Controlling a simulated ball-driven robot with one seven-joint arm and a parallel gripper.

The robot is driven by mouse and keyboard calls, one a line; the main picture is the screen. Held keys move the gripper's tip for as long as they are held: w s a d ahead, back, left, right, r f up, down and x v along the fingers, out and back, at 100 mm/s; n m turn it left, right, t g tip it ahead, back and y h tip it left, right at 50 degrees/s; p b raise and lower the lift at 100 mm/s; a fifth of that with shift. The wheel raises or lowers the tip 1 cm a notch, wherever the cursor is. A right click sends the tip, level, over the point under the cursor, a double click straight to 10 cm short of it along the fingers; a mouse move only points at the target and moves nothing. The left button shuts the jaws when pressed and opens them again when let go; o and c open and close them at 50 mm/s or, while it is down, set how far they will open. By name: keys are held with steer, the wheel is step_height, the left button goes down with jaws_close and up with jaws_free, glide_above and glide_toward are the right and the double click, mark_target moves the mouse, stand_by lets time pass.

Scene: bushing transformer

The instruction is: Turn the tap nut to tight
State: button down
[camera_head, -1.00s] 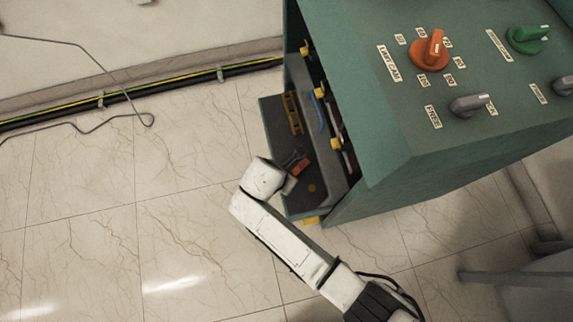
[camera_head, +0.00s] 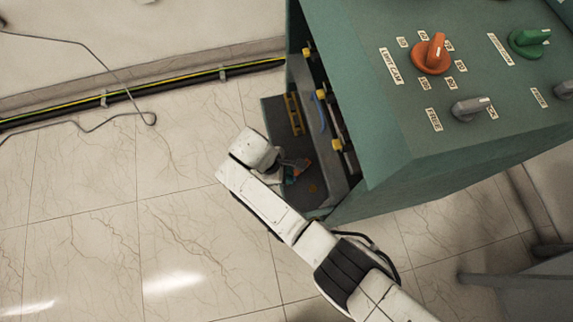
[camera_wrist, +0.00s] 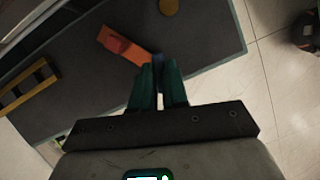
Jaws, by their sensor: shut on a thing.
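No tap nut can be made out in either view. My gripper (camera_wrist: 160,78) points down at the open grey tray (camera_head: 272,112) of the green cabinet. Its green fingers are closed on a small dark-blue part of an orange tool (camera_wrist: 118,42). The orange part reaches out to the left of the fingertips and lies over the tray floor; whether it touches is unclear. In the head view the orange tool (camera_head: 300,164) shows beside my fingers, partly hidden by my wrist.
A yellow level-like tool (camera_head: 294,113) and a small yellow disc (camera_wrist: 169,6) are in the tray. The green cabinet (camera_head: 400,130) rises close on the right, with orange, green and grey knobs on top. Open tiled floor (camera_head: 130,220) lies left.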

steer(key=m+g, duration=0.1)
steer(key=m, duration=0.2)
steer(key=shift+w+m+b, duration=0.1)
steer(key=shift+m+b, duration=0.2)
steer(key=shift+m, duration=0.1)
steer(key=m+g+y, duration=0.1)
steer(key=m, duration=0.2)
steer(key=shift+m+g, duration=0.3)
steer(key=shift+g, duration=0.1)
steer(key=m+y, duration=0.1)
steer(key=m, duration=0.2)
steer(key=shift+w+d+m+g, duration=0.1)
steer(key=shift+w+m+g, duration=0.05)
steer(key=shift+m+g, duration=0.2)
steer(key=shift+d+m+g+y, duration=0.1)
steer(key=shift+m+g+y, duration=0.45)
steer(key=shift+m, duration=1.2)
steer(key=c, duration=1.1)
jaws_free()
steer(key=shift+c, duration=0.2)
steer(key=p+v, duration=0.2)
steer(key=v, duration=0.8)
steer(key=shift+r+p, duration=0.3)
steer(key=shift+r, duration=0.15)
